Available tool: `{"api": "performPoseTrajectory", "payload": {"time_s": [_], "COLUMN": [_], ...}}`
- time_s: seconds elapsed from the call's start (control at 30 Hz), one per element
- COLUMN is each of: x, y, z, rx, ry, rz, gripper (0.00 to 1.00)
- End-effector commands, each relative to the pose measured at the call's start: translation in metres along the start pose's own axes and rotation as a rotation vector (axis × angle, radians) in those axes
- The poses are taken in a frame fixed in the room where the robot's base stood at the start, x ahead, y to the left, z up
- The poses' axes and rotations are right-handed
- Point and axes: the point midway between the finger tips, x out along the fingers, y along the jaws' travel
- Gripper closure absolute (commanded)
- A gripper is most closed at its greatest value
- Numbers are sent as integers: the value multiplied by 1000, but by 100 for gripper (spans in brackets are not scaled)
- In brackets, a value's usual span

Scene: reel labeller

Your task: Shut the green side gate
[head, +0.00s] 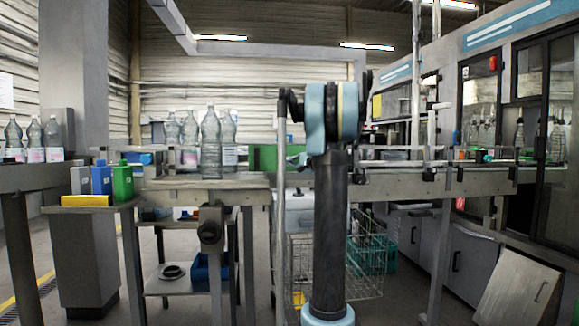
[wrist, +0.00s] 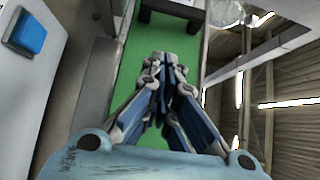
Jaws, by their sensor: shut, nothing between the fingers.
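A green panel, which I take to be the side gate (head: 263,157), shows in the head view left of my arm, behind the gap between the bottle table and the conveyor. My arm covers part of it, and I cannot tell how far it stands open. In the wrist view a long green surface (wrist: 127,68) lies beneath and beyond my gripper (wrist: 163,60). My gripper is shut and empty, its fingertips over the green. I cannot tell whether they touch it. In the head view my arm mostly hides the gripper.
Clear bottles (head: 210,140) stand on the table left of the green panel. Blue and green containers (head: 123,181) stand on a side shelf. A conveyor (head: 420,181) runs right towards the glass-doored machine (head: 545,130). A wire basket (head: 350,270) is behind my column.

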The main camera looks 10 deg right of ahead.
Motion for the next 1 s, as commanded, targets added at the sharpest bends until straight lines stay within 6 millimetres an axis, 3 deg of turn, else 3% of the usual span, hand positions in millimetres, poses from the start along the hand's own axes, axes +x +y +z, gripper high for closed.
{"api": "performPoseTrajectory", "payload": {"time_s": [0.3,0.4,0.63,1.0], "x": [58,67,81,83], "y": [0,0,0,0], "z": [1,13,27,29], "rx": [0,0,0,0], "ry": [-3,-3,-1,0], "rz": [0,0,0,0], "gripper": [100,100,100,100]}}
